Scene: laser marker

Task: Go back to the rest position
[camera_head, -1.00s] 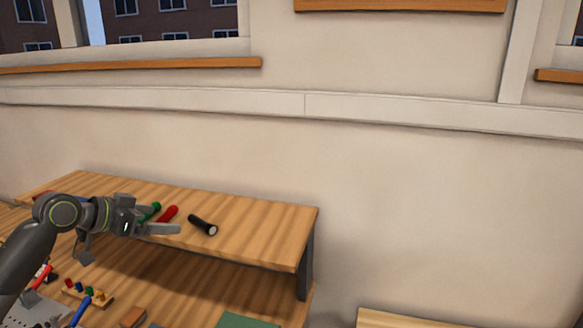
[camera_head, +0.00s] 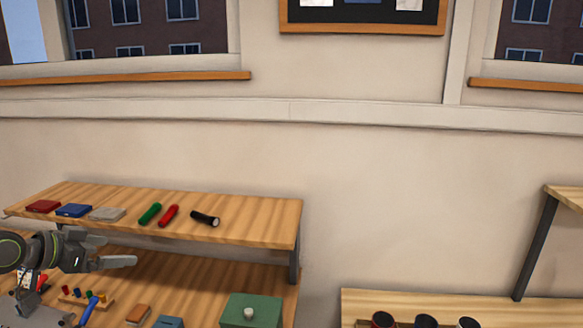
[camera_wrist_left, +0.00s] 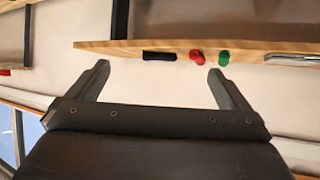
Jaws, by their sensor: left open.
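My left gripper (camera_head: 118,250) is open and empty at the lower left of the head view, in front of the wooden shelf's (camera_head: 255,222) front edge. In the left wrist view its two fingers (camera_wrist_left: 158,80) are spread with nothing between them. Beyond them are the shelf edge (camera_wrist_left: 120,46), a black flashlight (camera_wrist_left: 159,56), a red cylinder (camera_wrist_left: 197,56) and a green cylinder (camera_wrist_left: 223,57). In the head view the flashlight (camera_head: 205,218), red cylinder (camera_head: 169,215) and green cylinder (camera_head: 150,213) lie on the shelf, apart from the gripper. My right gripper is not in view.
Red (camera_head: 43,206), blue (camera_head: 74,210) and grey (camera_head: 107,214) flat items lie on the shelf's left. Below are a green box (camera_head: 252,310), a wooden block with coloured pegs (camera_head: 85,297) and a blue-handled tool (camera_head: 89,310). Another bench (camera_head: 360,298) with dark round items stands right.

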